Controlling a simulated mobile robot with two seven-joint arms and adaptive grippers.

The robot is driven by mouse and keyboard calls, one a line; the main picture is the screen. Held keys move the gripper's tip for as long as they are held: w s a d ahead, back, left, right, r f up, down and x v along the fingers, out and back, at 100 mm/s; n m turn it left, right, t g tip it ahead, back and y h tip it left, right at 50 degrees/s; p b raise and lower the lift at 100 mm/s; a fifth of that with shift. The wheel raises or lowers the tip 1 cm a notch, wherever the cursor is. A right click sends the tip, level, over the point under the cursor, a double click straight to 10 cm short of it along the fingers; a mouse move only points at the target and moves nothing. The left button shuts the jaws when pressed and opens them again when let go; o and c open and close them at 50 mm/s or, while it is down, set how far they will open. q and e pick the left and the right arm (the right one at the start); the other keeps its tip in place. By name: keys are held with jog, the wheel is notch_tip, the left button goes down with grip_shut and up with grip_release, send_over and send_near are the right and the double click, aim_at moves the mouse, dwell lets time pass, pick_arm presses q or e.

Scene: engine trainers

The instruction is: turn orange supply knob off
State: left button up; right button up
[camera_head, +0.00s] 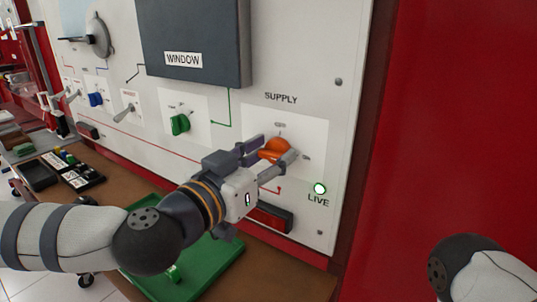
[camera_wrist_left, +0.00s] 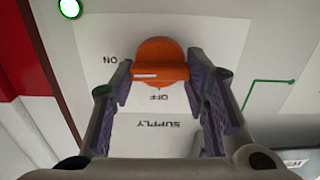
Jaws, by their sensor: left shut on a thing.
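The orange supply knob (camera_head: 276,147) is on the white panel under the word SUPPLY. My left gripper (camera_head: 272,151) has a finger on each side of it and is shut on it. In the left wrist view the panel appears upside down, with the knob (camera_wrist_left: 160,55) between the two finger pads (camera_wrist_left: 160,88). The white mark on the knob points to the left there, toward the ON label (camera_wrist_left: 110,60). The OFF label (camera_wrist_left: 157,97) shows beside the knob, between the fingers. The LIVE lamp (camera_head: 320,188) is lit. My right gripper is not in view.
A green knob (camera_head: 180,124), a blue knob (camera_head: 96,99) and toggle switches are further left on the panel. A dark red part (camera_head: 270,217) sits below the supply knob. A green tray (camera_head: 215,270) lies on the brown bench beneath my left arm. A red wall (camera_head: 450,130) stands at right.

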pick_arm(q)
jog(key=n+p, duration=0.1)
jog(key=n, duration=0.2)
jog(key=shift+a+r+n, duration=0.1)
jog(key=shift+r+n, duration=0.05)
jog(key=shift+n, duration=0.15)
jog(key=n, duration=0.4)
jog(key=shift+w+n, duration=0.1)
jog(key=shift+n, duration=0.2)
jog(key=n, duration=0.4)
jog(key=shift+a+f, duration=0.1)
jog(key=shift+f, duration=0.2)
jog(key=n, duration=0.5)
jog(key=shift+f, duration=0.1)
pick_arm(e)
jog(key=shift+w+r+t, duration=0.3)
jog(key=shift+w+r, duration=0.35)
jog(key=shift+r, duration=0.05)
pick_arm(q)
jog(key=shift+n, duration=0.3)
jog(key=o, duration=1.1)
jog(key=shift+o, duration=0.2)
